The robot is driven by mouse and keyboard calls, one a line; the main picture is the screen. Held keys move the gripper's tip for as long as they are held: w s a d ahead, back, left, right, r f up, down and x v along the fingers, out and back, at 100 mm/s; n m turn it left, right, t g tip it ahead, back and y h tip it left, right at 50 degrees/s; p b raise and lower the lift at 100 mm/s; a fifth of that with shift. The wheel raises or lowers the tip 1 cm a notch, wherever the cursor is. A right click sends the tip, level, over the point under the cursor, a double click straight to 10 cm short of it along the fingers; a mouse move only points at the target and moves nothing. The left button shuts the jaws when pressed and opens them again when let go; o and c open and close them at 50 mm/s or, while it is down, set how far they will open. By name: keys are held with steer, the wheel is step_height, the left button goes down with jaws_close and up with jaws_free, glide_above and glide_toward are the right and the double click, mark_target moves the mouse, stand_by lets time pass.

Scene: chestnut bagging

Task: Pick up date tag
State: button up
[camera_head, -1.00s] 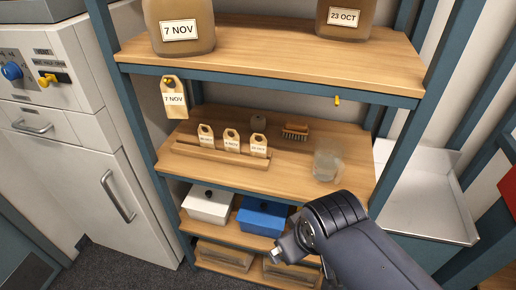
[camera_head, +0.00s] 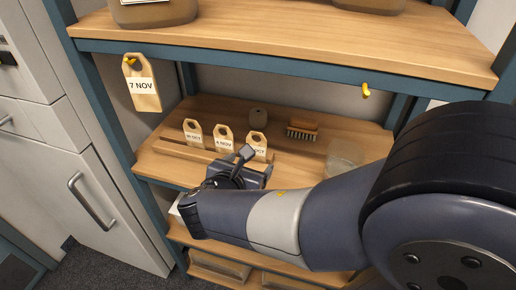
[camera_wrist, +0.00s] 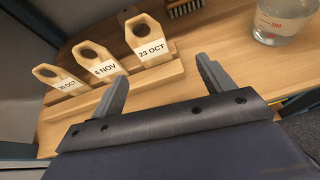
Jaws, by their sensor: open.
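Three wooden date tags stand in a row in a slotted wooden rack (camera_wrist: 172,74) on the middle shelf. In the wrist view they read 30 OCT (camera_wrist: 58,80), though its first digit is hard to read, 4 NOV (camera_wrist: 100,62) and 23 OCT (camera_wrist: 148,40). A fourth tag, 7 NOV (camera_head: 141,84), hangs from a hook at the upper shelf's left end. My gripper (camera_wrist: 163,85) is open and empty. It is in front of the rack, its fingers apart, with the 23 OCT tag beyond the gap between them. In the head view my gripper (camera_head: 250,165) partly covers the rack and that tag.
A brush (camera_head: 302,130) lies behind the rack to the right, with a small rounded object (camera_head: 258,118) near it. A clear glass jar (camera_wrist: 284,20) stands right of the rack. An empty yellow hook (camera_head: 366,91) hangs under the upper shelf edge (camera_head: 270,58).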

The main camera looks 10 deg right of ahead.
mark_target(255, 149)
steer(key=shift+n+t, duration=0.4)
steer(key=shift+n, duration=0.2)
steer(key=x, duration=0.2)
steer(key=a+x, duration=0.1)
steer(key=x, duration=0.2)
steer(key=shift+w+f, duration=0.15)
steer(key=shift+w, duration=0.4)
steer(key=shift+f+x, duration=0.2)
steer(key=shift+x, duration=1.15)
steer(key=shift+f+x, duration=0.15)
steer(key=shift+x, duration=1.2)
steer(key=shift+s, duration=0.2)
steer(key=shift+c, duration=0.2)
steer(key=c, duration=0.9)
